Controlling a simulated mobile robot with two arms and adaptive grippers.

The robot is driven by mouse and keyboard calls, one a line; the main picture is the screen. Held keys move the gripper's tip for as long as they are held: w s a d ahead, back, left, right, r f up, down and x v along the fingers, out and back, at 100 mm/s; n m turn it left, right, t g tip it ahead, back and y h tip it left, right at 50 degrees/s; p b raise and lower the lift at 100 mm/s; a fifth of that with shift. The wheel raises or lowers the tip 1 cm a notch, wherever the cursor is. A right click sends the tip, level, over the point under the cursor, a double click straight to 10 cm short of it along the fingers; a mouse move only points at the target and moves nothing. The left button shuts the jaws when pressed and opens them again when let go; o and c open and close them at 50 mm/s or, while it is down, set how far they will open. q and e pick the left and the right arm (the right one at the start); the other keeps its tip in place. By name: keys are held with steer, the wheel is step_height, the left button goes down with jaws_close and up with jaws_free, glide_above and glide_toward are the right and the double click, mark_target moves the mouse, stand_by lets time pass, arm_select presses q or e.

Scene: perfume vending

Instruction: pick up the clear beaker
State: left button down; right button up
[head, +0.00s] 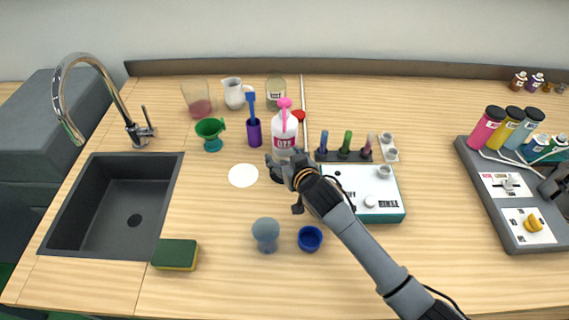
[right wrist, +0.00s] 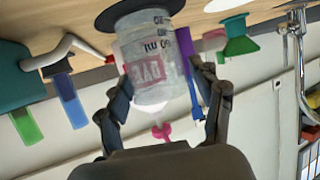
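The clear beaker (right wrist: 150,50) shows upside down in the right wrist view, with dark printed marks on its side. Its base is at a round black pad (right wrist: 138,10), and it looks upright on it. In the head view my right gripper (head: 284,167) covers most of the beaker's place, and the black pad (head: 277,175) shows beside it. In the right wrist view the two fingers of my right gripper (right wrist: 162,75) stand apart, one on each side of the beaker. Whether they touch its wall is hard to tell. My left gripper is not in view.
A white bottle with a pink top (head: 285,132) stands right behind my right gripper. A purple cup (head: 254,132) and a green funnel (head: 211,133) are to its left. A white-and-teal device (head: 370,190) is close on the right.

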steer(key=c, duration=0.7)
steer(key=shift+o, duration=0.2)
steer(key=shift+r, duration=0.1)
